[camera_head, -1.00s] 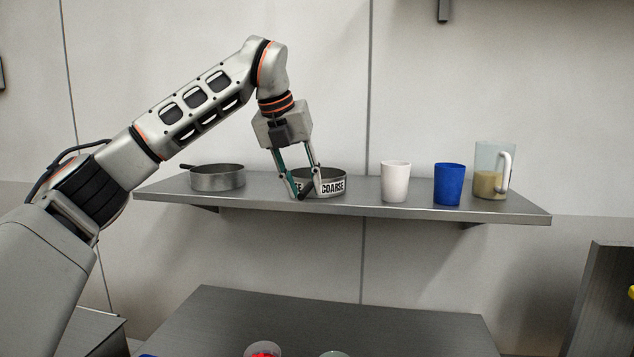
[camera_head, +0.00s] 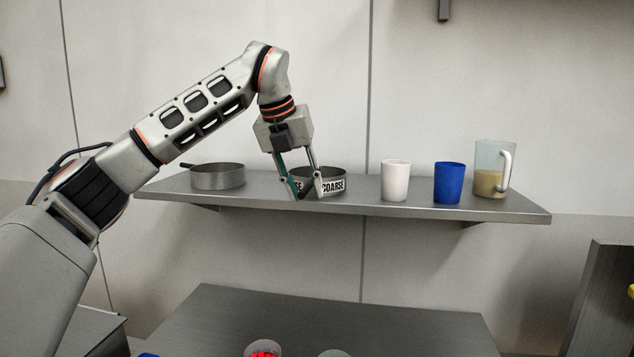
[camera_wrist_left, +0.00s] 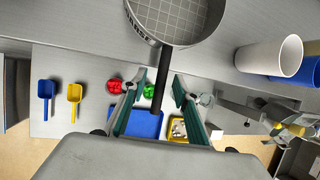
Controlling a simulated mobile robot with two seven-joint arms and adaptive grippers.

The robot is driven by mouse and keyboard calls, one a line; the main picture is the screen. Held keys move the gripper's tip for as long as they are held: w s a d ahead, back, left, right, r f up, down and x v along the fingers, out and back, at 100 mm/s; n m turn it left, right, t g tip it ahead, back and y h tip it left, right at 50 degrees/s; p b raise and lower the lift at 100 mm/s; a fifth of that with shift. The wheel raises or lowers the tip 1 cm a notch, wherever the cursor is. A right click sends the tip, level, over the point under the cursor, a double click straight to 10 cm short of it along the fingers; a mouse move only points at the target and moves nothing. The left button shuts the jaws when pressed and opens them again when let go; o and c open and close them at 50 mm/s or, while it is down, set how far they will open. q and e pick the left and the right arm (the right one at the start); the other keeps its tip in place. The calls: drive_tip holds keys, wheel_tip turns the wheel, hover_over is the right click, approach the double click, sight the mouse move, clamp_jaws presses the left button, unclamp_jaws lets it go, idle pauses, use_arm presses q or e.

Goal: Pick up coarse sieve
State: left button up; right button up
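The coarse sieve (camera_head: 335,186), a round metal sieve with a white COARSE label, stands on the wall shelf (camera_head: 410,208). My left gripper (camera_head: 308,192) is at its front, and one finger covers part of the label. In the left wrist view the sieve's mesh bowl (camera_wrist_left: 170,18) is at the top. Its dark handle (camera_wrist_left: 162,82) runs down between the fingers of my left gripper (camera_wrist_left: 160,82), which are apart with a gap on each side of it. A grey mechanism (camera_wrist_left: 250,112) at the right may be my right arm; its gripper's state is unclear.
A dark-handled pan or sieve (camera_head: 218,177) stands to the left on the shelf. A white cup (camera_head: 395,182), a blue cup (camera_head: 449,184) and a jug (camera_head: 490,175) stand to the right. The table below holds a blue scoop (camera_wrist_left: 46,92), a yellow scoop (camera_wrist_left: 75,93) and containers.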

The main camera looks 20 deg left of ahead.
use_arm(q)
clamp_jaws()
drive_tip(key=shift+r, duration=0.15)
